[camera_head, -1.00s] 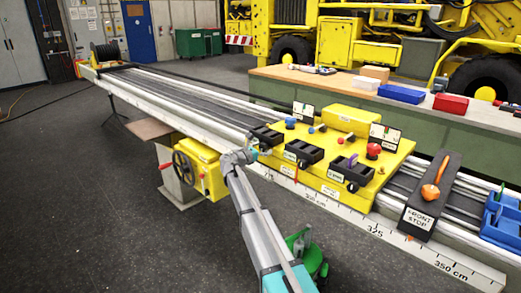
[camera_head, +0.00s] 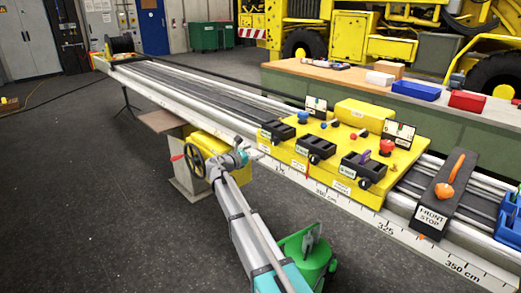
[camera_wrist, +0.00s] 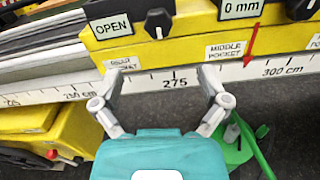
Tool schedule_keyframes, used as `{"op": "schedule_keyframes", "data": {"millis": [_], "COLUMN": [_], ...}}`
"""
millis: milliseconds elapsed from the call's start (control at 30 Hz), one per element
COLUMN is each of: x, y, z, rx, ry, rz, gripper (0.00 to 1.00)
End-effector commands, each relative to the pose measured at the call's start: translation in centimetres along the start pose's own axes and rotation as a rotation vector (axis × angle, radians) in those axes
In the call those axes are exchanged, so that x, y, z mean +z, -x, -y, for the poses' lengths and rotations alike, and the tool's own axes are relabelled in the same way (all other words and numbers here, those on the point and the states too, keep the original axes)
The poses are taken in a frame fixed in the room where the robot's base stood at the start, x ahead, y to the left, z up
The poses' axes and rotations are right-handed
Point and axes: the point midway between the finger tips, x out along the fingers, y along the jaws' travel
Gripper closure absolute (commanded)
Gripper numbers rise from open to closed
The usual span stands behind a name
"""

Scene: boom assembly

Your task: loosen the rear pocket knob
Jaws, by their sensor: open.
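That block is the leftmost black pocket block (camera_head: 277,131) on the yellow carriage (camera_head: 345,188). Below it, a partly readable "rear pocket" label (camera_wrist: 122,64) sits above the rail scale. My gripper (camera_wrist: 158,68) is open and empty, its fingers apart below the knob in the wrist view. In the head view my gripper (camera_head: 248,152) is by the carriage's left front corner, apart from the knob.
A "0 mm" block (camera_wrist: 241,8) with its own knob (camera_wrist: 299,8) is to the right, above a red pointer (camera_wrist: 250,42). A yellow box with a handwheel (camera_head: 194,160) stands left of my arm. A green container (camera_head: 312,262) is on the floor below.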

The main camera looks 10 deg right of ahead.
Motion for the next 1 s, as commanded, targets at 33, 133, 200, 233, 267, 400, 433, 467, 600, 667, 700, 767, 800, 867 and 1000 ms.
{"op": "schedule_keyframes", "data": {"millis": [33,133,200,233,267,400,433,467,600,667,700,767,800,867,1000], "x": [0.0,0.0,0.0,0.0,0.0,0.0,0.0,0.0,-0.4,-0.7,-1.0,-1.5,-2.0,-2.8,-5.1], "y": [0.3,0.4,0.5,0.5,0.4,0.4,0.4,0.4,0.2,0.1,-0.1,-0.2,-0.3,-0.5,-0.3], "z": [0.0,0.0,0.0,0.0,0.0,0.0,0.0,0.1,1.0,1.9,2.7,4.1,5.2,7.1,12.3], "rx": [0.0,0.0,0.0,0.0,0.0,0.0,0.0,-0.001,-0.014,-0.027,-0.039,-0.063,-0.083,-0.119,-0.239], "ry": [0.0,0.0,0.0,0.0,0.0,0.0,-0.001,-0.002,-0.033,-0.062,-0.089,-0.139,-0.18,-0.252,-0.454], "rz": [0.0,0.0,0.0,0.0,0.0,0.0,-0.001,-0.002,-0.024,-0.045,-0.062,-0.097,-0.124,-0.17,-0.295], "gripper": [0.06,0.06,0.06,0.06,0.06,0.06,0.06,0.06,0.06,0.06,0.06,0.06,0.06,0.06,0.06]}}
